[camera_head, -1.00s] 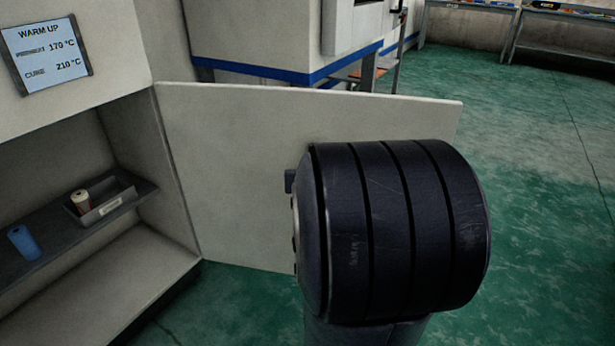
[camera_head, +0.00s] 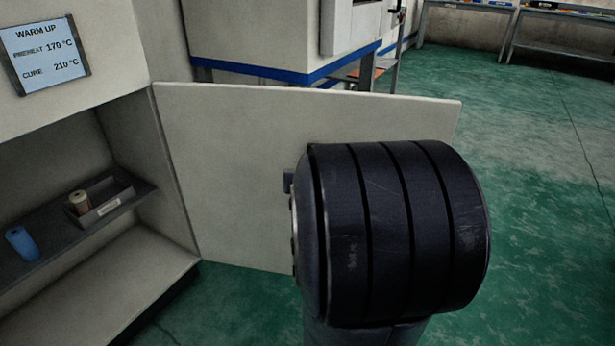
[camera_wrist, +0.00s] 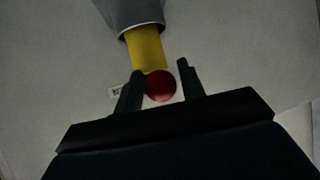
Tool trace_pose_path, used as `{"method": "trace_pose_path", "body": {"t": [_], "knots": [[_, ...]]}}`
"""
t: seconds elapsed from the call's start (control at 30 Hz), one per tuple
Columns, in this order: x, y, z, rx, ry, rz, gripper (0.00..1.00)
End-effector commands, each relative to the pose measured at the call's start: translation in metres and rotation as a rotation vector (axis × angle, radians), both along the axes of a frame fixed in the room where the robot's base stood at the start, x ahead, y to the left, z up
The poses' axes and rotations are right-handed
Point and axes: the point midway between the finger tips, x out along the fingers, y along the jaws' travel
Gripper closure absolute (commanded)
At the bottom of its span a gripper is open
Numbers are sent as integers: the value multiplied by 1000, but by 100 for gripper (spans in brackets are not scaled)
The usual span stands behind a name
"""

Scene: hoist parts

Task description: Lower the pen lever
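In the wrist view a red ball-shaped knob (camera_wrist: 160,86) sits between the two fingers of my gripper (camera_wrist: 161,72). The fingers stand apart, one close on each side of the knob. I cannot tell whether they touch it. A yellow part (camera_wrist: 147,48) lies just beyond the knob and comes out of a grey cylindrical sleeve (camera_wrist: 130,12). I cannot tell whether the knob and the yellow part belong to the pen lever. In the head view my dark arm link hides my gripper and these parts.
A pale panel (camera_head: 230,170) stands behind my arm. At left is an open cabinet with a shelf (camera_head: 50,240), holding a blue cylinder (camera_head: 22,243) and a bin (camera_head: 110,208) with a spool (camera_head: 79,202). A warm-up sign (camera_head: 45,53) hangs above. Green floor (camera_head: 540,230) is clear at right.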

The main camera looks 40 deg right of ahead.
Motion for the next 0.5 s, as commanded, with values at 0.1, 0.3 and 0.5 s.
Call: {"method": "trace_pose_path", "body": {"t": [0.1,0.3,0.5], "knots": [[0,0,1,0,0,0,62],[-13,9,13,-1,-1,0,62],[-40,27,33,-1,-2,0,62]]}}
